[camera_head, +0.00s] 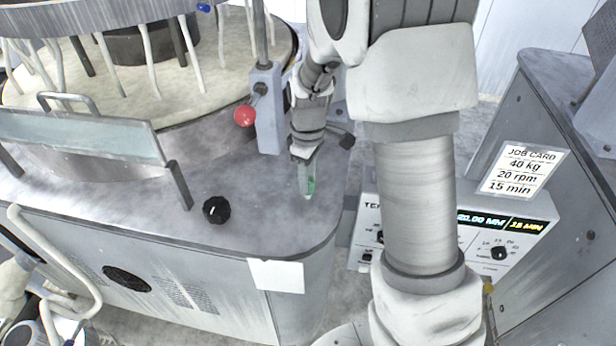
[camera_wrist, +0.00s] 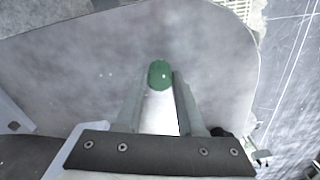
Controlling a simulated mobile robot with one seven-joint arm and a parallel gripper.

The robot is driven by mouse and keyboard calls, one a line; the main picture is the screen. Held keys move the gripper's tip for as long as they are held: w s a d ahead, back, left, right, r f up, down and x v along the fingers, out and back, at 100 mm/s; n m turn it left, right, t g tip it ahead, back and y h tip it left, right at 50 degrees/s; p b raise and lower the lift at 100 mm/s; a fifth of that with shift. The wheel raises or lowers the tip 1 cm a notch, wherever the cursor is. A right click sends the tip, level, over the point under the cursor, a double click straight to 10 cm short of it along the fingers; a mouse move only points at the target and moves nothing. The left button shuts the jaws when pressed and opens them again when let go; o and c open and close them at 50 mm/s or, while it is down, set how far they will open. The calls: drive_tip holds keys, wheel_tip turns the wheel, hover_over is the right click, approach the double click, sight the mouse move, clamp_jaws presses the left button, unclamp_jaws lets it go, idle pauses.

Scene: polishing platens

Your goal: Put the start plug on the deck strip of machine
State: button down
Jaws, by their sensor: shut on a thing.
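The start plug (camera_wrist: 160,74) shows as a round green piece between my fingertips in the wrist view. In the head view it is a small green spot (camera_head: 311,185), partly hidden by a finger. My gripper (camera_head: 307,180) is shut on it and points down over the right end of the machine's grey deck strip (camera_head: 270,215). In the wrist view my gripper (camera_wrist: 160,85) has the deck surface (camera_wrist: 75,75) behind it. I cannot tell whether the plug touches the deck or is just above it.
A black knob (camera_head: 216,209) sits on the deck to the left. A red ball-ended lever (camera_head: 245,115) and grey post (camera_head: 266,110) stand behind it. The round platen (camera_head: 200,95) is at the back left. A control panel (camera_head: 500,245) and a job card (camera_head: 523,170) are at right.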

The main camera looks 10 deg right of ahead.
drive_tip(key=shift+f, duration=0.15)
drive_tip(key=c, duration=0.5)
unclamp_jaws()
wheel_tip(320, 180, up, 12)
drive_tip(key=shift+s+d+r+m+t, duration=0.45)
drive_tip(key=shift+s+r+m+t, duration=0.85)
drive_tip(key=shift+s, duration=2.25)
drive_tip(key=shift+s+d+r+m+t, duration=0.55)
drive_tip(key=shift+s+r+m, duration=1.35)
drive_tip(key=shift+s, duration=1.7)
drive_tip(key=shift+s+d+r+m+t, duration=0.4)
drive_tip(key=shift+s+r+m+t, duration=0.6)
drive_tip(key=shift+s+m, duration=1.85)
